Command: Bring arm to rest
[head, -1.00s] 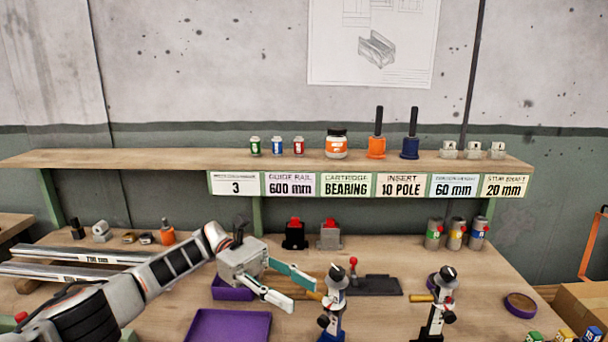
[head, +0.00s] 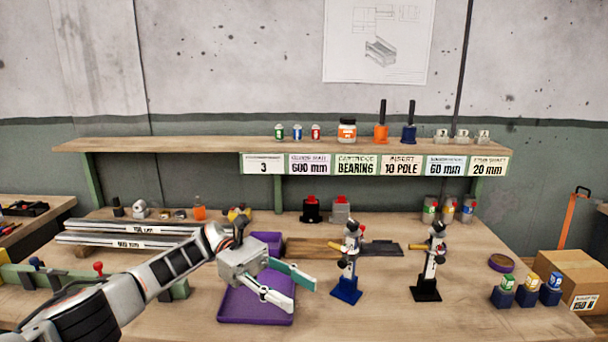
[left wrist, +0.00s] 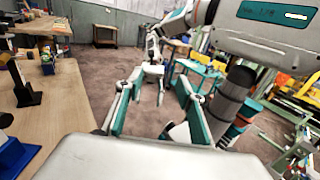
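My left gripper (head: 302,296) is in the head view, above the workbench's front part. Its two fingers are spread, with nothing between them. Behind and below it is a purple tray (head: 236,312) on the bench. In the left wrist view the same gripper (left wrist: 160,78) shows its two teal-backed fingers apart, with floor beyond.
Two small presses, one with a blue base (head: 347,290) and one with a black base (head: 427,293), stand right of the left gripper. Metal rails (head: 130,230) lie at the left. A cardboard box (head: 575,275) stands at the right. Open floor (left wrist: 85,90) lies beside the bench.

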